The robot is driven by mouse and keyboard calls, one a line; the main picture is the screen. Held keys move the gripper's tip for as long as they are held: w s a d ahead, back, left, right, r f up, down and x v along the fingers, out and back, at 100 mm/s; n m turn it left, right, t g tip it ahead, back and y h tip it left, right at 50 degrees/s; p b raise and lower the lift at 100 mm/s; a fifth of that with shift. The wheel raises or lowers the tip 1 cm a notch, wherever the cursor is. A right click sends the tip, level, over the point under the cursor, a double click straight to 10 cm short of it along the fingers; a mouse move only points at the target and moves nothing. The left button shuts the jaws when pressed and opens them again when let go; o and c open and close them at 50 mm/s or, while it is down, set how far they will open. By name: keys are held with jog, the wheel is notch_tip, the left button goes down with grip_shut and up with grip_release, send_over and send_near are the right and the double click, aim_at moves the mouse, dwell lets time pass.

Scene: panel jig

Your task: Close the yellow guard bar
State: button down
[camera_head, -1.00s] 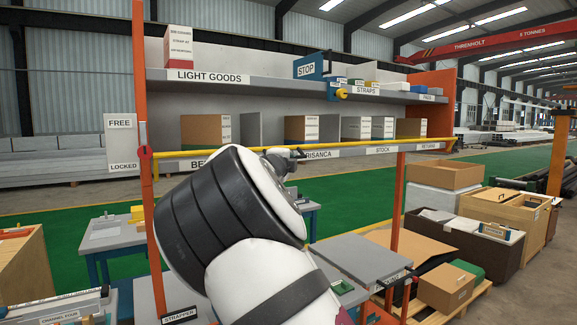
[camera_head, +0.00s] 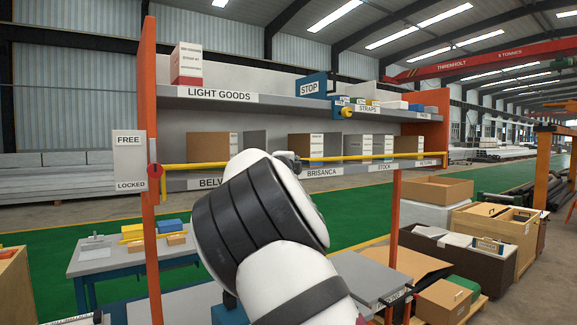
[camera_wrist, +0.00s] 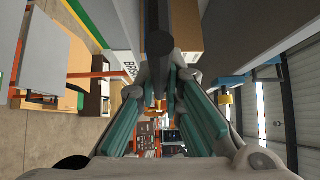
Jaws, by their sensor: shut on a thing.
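The yellow guard bar (camera_head: 354,157) runs nearly level across the front of the lower shelf, just above the label strip. Its left end meets a red hub (camera_head: 155,171) on the left orange post, beside a white FREE/LOCKED sign (camera_head: 130,161); the hub is near the word LOCKED. My gripper (camera_head: 291,160) is at the middle of the bar, largely hidden behind my white and black arm. In the wrist view my gripper (camera_wrist: 163,95) has its teal fingers around a dark rounded bar-like part (camera_wrist: 157,45); whether this is a handle of the guard bar I cannot tell.
The shelf (camera_head: 300,107) holds cartons and a blue STOP box (camera_head: 311,86). Orange posts stand at left (camera_head: 147,100) and right. A small table (camera_head: 120,255) is at lower left; crates and cartons (camera_head: 455,240) are at lower right. Green floor lies behind.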

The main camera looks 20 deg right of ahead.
jog(key=shift+d+r, duration=0.1)
jog(key=shift+r, duration=0.2)
jog(key=c, duration=2)
grip_release()
jog(key=shift+s, duration=0.1)
jog(key=shift+o, duration=0.2)
jog(key=shift+f, duration=0.1)
jog(key=shift+f, duration=0.1)
jog(key=v, duration=1.2)
